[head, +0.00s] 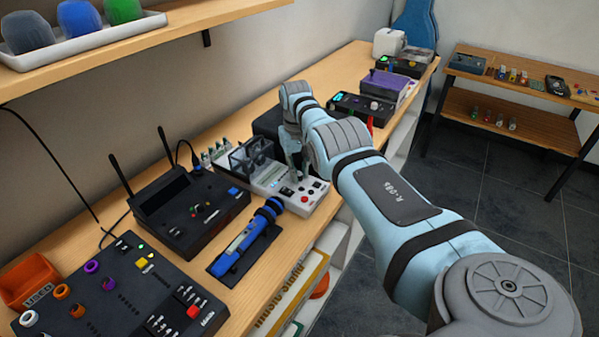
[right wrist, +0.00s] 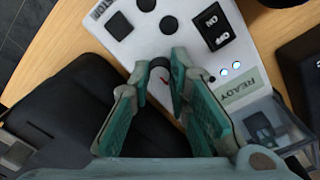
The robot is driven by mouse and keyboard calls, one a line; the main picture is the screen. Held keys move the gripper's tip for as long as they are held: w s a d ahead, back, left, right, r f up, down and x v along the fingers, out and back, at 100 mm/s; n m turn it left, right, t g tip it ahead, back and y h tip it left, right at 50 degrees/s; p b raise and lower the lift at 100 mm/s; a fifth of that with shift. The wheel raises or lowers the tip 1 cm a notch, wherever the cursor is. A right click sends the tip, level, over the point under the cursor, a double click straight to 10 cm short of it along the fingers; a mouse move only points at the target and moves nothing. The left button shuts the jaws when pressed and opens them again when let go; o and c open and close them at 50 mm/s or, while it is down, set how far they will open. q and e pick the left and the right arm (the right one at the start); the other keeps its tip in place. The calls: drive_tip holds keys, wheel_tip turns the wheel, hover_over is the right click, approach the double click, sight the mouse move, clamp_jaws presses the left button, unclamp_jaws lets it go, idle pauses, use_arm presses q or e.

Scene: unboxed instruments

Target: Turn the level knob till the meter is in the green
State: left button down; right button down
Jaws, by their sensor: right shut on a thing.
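The white instrument (head: 318,199) stands on the wooden bench, with black controls and a red button on its top. It also shows in the right wrist view (right wrist: 200,62), with an ON/OFF switch (right wrist: 213,26) and a READY label. My right gripper (head: 296,174) reaches down over it. In the right wrist view its fingertips (right wrist: 160,67) are closed around a dark round knob (right wrist: 159,63), with a thin red mark beside it. I cannot make out a meter needle or a green zone. My left gripper is not in view.
A blue flashlight-like tool (head: 243,243) lies in a black holder in front. A black device with antennas (head: 190,210) stands to the left, and a black control panel (head: 120,295) nearer. A black box with lit display (head: 360,105) stands beyond my arm.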

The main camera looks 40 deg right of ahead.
idle(0.5)
drive_tip(key=c, duration=1.5)
unclamp_jaws()
drive_tip(key=shift+w, duration=0.1)
drive_tip(key=shift+r, duration=0.3)
drive_tip(key=r, duration=1.1)
drive_tip(key=shift+a+r, duration=0.2)
drive_tip(key=shift+w, duration=0.1)
drive_tip(key=shift+f, duration=0.1)
